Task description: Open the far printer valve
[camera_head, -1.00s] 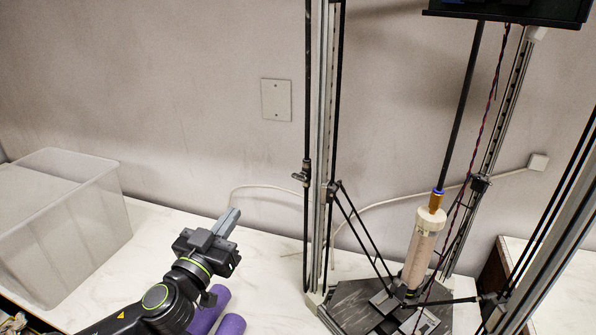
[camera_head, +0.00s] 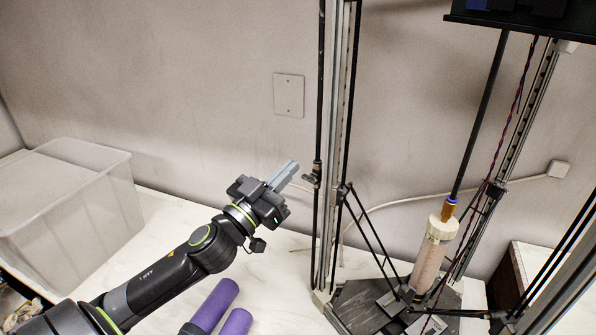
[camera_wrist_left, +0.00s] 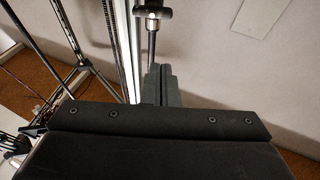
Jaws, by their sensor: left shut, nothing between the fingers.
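A small dark valve (camera_head: 311,179) with a short handle sits on the thin black vertical pipe beside the printer's left post (camera_head: 337,130). In the left wrist view the valve (camera_wrist_left: 152,12) shows at the top, as a grey metal fitting just beyond the fingertips. My left gripper (camera_head: 293,166) is shut and empty. Its fingertips point up and right, close to the valve on its left and slightly above it in the head view. In the left wrist view the shut fingers (camera_wrist_left: 161,72) lie just below the valve, apparently not touching. My right gripper is not in view.
The printer's clay tube (camera_head: 433,255) stands over its dark base (camera_head: 360,300). Two purple cylinders (camera_head: 217,303) lie on the white table below my left arm. A clear plastic bin (camera_head: 80,200) stands at the left. A wall plate (camera_head: 289,95) is behind.

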